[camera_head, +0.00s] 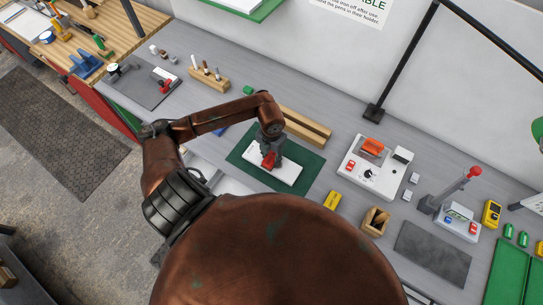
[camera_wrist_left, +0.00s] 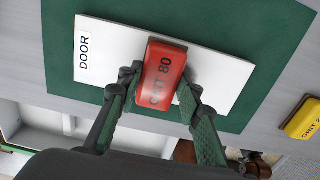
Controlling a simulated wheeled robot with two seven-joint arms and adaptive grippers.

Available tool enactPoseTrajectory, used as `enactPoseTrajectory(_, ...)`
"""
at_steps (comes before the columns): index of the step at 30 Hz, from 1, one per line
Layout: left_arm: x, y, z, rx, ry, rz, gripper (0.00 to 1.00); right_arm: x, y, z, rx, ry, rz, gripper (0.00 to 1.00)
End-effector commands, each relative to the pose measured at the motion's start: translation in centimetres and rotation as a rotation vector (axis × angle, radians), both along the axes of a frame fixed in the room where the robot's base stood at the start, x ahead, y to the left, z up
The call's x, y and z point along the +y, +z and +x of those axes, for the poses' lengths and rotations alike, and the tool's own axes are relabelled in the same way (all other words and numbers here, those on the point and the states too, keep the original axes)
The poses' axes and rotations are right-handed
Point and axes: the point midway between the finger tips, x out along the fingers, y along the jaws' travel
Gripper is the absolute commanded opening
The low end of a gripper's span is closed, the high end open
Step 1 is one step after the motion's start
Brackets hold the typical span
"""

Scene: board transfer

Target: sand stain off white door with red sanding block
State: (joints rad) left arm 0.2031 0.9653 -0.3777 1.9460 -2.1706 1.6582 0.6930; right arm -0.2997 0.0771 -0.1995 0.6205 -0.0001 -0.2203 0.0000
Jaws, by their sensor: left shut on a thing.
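The white door (camera_head: 289,173) lies flat on a green mat (camera_head: 308,181) in the middle of the bench. In the left wrist view the door (camera_wrist_left: 112,62) carries the word DOOR at its left end. My left gripper (camera_head: 268,152) is over the door, shut on the red sanding block (camera_head: 268,160). The block, marked GRIT 80, shows in the left wrist view (camera_wrist_left: 162,72) between the two fingers, over the middle of the door; I cannot tell whether it touches. No stain shows; the block and gripper cover part of the door. My right gripper is not in view.
A yellow grit block (camera_head: 332,200) lies right of the mat. A wooden rail (camera_head: 305,126) is behind it. A white station with an orange part (camera_head: 372,147) and a wooden holder (camera_head: 375,220) stand to the right. A pen rack (camera_head: 208,76) is at the left.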

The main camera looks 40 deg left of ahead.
Motion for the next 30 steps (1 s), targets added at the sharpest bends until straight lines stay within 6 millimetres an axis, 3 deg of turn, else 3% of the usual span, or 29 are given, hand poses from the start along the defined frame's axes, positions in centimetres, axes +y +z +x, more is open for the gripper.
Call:
enactPoseTrajectory(10, -0.2, -0.1, 0.0, 0.0, 0.0, -0.001, 0.13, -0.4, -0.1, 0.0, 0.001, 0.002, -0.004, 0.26)
enactPoseTrajectory(30, -3.4, -0.3, 0.3, 0.002, -0.004, -0.006, 0.13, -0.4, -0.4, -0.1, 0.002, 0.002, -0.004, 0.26)
